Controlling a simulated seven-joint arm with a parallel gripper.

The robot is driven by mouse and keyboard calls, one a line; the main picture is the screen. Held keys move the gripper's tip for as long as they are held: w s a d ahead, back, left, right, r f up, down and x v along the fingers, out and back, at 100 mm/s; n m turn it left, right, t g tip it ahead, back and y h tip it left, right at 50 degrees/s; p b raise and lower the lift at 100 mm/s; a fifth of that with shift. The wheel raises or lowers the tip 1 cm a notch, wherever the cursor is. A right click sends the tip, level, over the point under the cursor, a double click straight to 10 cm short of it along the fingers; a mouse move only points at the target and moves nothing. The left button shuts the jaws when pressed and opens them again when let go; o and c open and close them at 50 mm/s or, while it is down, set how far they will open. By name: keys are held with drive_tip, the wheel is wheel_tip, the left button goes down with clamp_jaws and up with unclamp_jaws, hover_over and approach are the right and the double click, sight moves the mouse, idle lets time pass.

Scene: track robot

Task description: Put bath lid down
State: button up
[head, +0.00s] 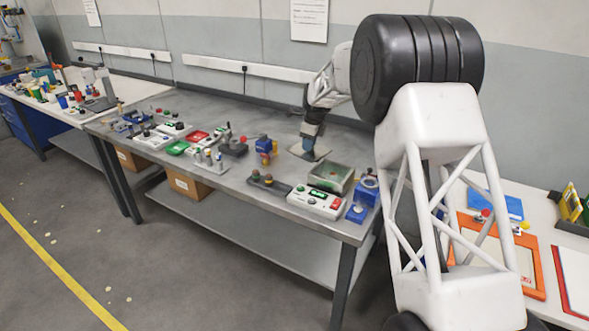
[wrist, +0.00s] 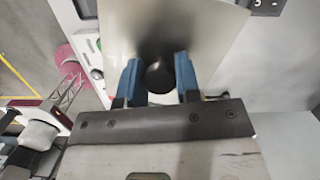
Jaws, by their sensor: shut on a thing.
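The bath lid (wrist: 205,35) is a flat metal plate with a round black knob (wrist: 158,76) in the wrist view. My gripper (wrist: 158,82) has its two blue fingers shut on the knob, one on each side. In the head view the lid (head: 301,154) shows as a thin grey plate under my gripper (head: 311,142), close to the bench top; I cannot tell whether it touches. The bath (head: 331,178) is an open metal box with a greenish inside, just right and in front of the lid.
A white control box (head: 315,202) with green and red parts stands in front of the bath. A blue device (head: 362,198) is to its right. A blue and yellow item (head: 265,149) stands left of the lid. The bench (head: 235,182) holds several devices farther left. The wall is behind.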

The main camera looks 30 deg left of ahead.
drive_tip(key=w+a+f+m, duration=0.1)
drive_tip(key=w+a, duration=0.3)
drive_tip(key=a, duration=0.4)
drive_tip(key=shift+a+m, duration=0.3)
drive_tip(key=shift+a, duration=0.05)
drive_tip(key=shift+w+f, duration=0.1)
drive_tip(key=shift+f, duration=3.15)
drive_tip(key=shift+f, duration=0.1)
drive_tip(key=shift+f, duration=1.75)
drive_tip(key=shift+f, duration=0.1)
drive_tip(key=o, duration=1)
drive_tip(key=shift+c, duration=0.2)
